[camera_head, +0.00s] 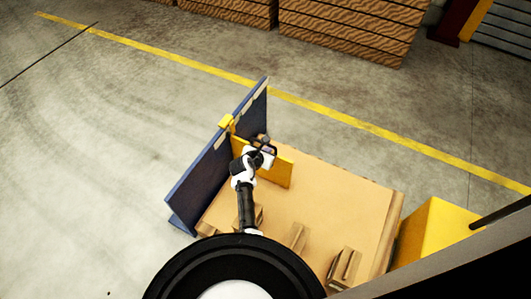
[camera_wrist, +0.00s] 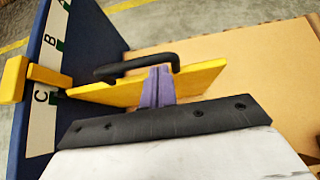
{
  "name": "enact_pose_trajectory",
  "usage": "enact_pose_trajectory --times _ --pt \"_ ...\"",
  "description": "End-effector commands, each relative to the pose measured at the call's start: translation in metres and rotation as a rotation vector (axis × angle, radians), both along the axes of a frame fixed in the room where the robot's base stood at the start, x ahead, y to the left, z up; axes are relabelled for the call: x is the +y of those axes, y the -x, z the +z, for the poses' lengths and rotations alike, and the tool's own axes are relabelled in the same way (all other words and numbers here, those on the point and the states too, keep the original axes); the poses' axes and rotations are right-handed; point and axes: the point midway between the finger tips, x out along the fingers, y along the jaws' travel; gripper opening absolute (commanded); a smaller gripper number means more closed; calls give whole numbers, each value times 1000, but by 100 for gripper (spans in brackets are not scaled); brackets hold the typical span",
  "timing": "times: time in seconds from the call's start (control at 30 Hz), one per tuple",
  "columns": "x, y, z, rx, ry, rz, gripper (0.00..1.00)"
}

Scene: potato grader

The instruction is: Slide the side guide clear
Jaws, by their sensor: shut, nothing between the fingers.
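The side guide is a yellow plate (camera_wrist: 125,93) with a black bar handle (camera_wrist: 125,66) along its top; it also shows in the head view (camera_head: 280,172). A yellow block (camera_wrist: 14,79) joins it over the top of an upright blue panel (camera_wrist: 80,30). The panel carries white labels with the letters B and C, and the block is close to C. My gripper (camera_wrist: 154,88) has purple fingers shut and empty, in front of the plate near the handle's right end. I cannot tell whether they touch it. In the head view my gripper (camera_head: 264,143) is above the plate.
A yellow box (camera_head: 432,235) stands at the right. Stacked wooden crates (camera_head: 350,30) are far behind. Open floor lies left of the panel.

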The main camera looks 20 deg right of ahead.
Motion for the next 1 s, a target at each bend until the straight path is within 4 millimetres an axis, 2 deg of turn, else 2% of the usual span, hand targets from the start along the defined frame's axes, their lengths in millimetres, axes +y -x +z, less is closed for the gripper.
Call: enact_pose_trajectory --times 0.17,0.5,0.7,1.0 --pt "-27 -26 2 -5 2 -4 0" --pt "-99 -96 -3 -5 4 -6 0" --pt "-127 -125 -4 -6 3 -4 0" --pt "-158 -155 -6 -4 2 -3 0"
